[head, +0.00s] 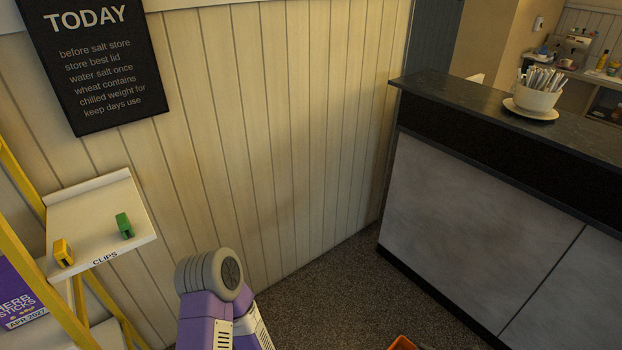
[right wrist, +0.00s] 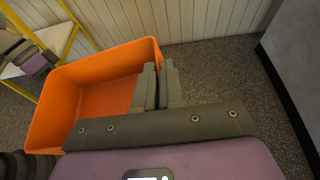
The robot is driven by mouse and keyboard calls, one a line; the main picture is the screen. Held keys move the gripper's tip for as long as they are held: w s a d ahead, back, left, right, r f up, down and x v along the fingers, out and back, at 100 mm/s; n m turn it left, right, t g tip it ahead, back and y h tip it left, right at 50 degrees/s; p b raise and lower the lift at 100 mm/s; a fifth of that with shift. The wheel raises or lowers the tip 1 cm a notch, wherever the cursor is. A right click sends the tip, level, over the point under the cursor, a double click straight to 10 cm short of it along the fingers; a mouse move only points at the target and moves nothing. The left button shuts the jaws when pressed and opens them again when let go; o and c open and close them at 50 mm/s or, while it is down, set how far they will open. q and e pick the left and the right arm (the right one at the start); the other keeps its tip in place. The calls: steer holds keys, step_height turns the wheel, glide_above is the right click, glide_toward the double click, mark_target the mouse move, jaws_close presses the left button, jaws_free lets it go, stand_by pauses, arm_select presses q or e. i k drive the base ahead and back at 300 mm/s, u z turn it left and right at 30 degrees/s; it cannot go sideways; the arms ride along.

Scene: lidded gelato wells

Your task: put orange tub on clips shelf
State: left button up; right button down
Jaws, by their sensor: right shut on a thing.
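The orange tub (right wrist: 95,62) fills the left middle of the right wrist view. It is open-topped and looks empty where I can see inside. My right gripper (right wrist: 158,72) is shut on the tub's right wall at the rim. In the head view only a small orange corner of the tub (head: 402,343) shows at the bottom edge. The clips shelf (head: 95,222) is a white board labelled CLIPS at the left of the head view. A green clip (head: 124,225) and a yellow clip (head: 63,253) stand on it.
Yellow shelf posts (head: 38,300) and a purple herb sticks box (head: 18,298) are at the lower left. A dark-topped counter (head: 500,200) stands at right. The clips shelf is bare towards its back. Speckled floor (head: 330,300) lies clear between shelf and counter.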

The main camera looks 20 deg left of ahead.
mark_target(95, 214)
steer(key=u, duration=1.9)
